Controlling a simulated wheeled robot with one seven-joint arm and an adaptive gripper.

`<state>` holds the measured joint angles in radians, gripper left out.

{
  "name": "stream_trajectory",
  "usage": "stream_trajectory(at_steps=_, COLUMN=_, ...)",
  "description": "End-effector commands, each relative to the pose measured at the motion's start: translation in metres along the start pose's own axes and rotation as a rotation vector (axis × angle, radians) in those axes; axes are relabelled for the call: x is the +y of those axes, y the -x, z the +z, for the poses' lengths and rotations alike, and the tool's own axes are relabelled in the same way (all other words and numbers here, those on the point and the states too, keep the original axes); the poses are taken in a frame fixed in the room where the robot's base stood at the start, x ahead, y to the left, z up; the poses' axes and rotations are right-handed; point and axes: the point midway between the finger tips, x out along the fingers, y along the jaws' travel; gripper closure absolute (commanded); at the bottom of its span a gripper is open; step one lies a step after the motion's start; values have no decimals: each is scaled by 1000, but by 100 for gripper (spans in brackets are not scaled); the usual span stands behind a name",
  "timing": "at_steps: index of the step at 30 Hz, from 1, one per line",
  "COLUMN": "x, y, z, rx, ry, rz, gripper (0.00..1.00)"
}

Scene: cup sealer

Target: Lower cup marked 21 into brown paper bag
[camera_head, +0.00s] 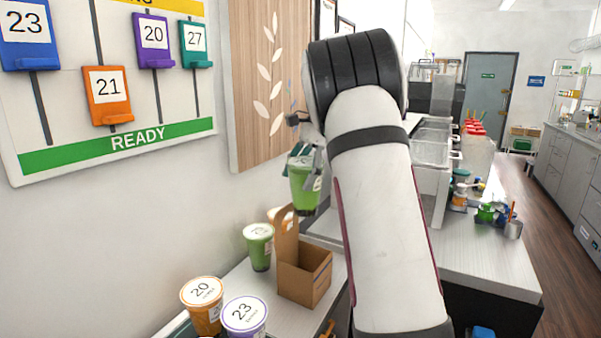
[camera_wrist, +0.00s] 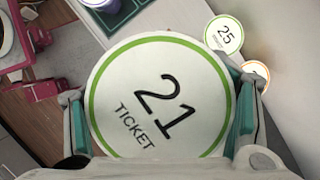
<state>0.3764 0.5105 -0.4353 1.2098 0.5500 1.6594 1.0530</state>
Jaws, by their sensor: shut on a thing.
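The cup marked 21 (camera_wrist: 150,75) fills the wrist view, its white lid with a green rim facing the camera. In the head view it is a green cup (camera_head: 305,192), roughly upright in the air. My gripper (camera_wrist: 162,118) is shut on it, with a finger on either side of the lid; in the head view my gripper (camera_head: 304,165) is partly hidden by my arm. The brown paper bag (camera_head: 303,285) stands on the counter with its open top up and a tall handle at the back. The cup appears above the bag, apart from it. The bag does not show in the wrist view.
A green cup (camera_head: 258,250) stands left of the bag, and an orange-lidded cup partly shows behind the handle. Cups marked 20 (camera_head: 203,300) and 23 (camera_head: 244,315) stand in front. A ticket board (camera_head: 110,80) and wood panel (camera_head: 262,80) are on the wall.

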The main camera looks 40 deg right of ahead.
Motion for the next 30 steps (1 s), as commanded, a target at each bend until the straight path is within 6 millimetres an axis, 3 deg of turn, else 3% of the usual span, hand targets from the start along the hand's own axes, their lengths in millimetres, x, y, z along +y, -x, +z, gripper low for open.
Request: stream_trajectory(at_steps=30, x=0, y=-40, z=-16, rx=0, ry=0, rz=-1, gripper=86)
